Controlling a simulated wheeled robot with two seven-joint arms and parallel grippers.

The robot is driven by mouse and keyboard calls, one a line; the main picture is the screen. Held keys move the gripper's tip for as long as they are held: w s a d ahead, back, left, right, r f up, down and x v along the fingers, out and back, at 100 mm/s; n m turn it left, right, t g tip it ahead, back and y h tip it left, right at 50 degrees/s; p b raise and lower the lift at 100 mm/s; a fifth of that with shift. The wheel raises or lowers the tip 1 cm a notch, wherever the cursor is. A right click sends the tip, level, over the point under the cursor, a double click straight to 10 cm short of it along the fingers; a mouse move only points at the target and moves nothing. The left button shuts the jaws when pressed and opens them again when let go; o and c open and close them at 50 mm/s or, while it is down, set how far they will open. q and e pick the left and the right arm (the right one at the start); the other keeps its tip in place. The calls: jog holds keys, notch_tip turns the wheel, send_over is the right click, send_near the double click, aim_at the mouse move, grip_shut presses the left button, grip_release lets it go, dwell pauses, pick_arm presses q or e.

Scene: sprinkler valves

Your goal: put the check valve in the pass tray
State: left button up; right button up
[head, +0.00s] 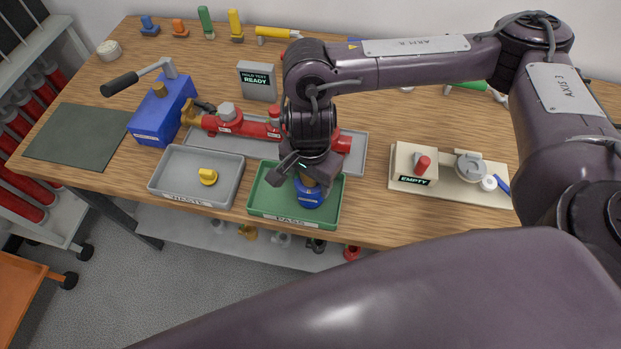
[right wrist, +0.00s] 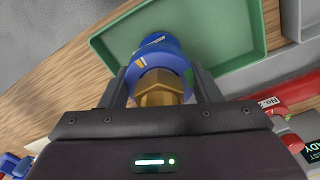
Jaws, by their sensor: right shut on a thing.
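The check valve (head: 309,194) has a blue body and a brass hex end. It shows at the green pass tray (head: 270,204), over the tray's right half. My right gripper (head: 302,172) is above the tray, shut on the valve. In the right wrist view the valve (right wrist: 160,58) sits between the two fingers (right wrist: 163,88), brass end nearest the palm, with the green tray (right wrist: 258,40) beyond it. Whether the valve touches the tray floor I cannot tell. My left gripper is not in view.
A grey tray (head: 225,188) left of the pass tray holds a yellow part (head: 208,176). Behind are a red valve assembly (head: 235,124) on a grey tray, a blue pump (head: 160,112) and a "READY" sign (head: 257,81). A beige fixture marked "EMPTY" (head: 440,178) stands right.

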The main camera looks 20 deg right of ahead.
jog(key=shift+w+f, duration=0.1)
jog(key=shift+f, duration=0.1)
jog(key=shift+f, duration=0.15)
jog(key=o, duration=1.3)
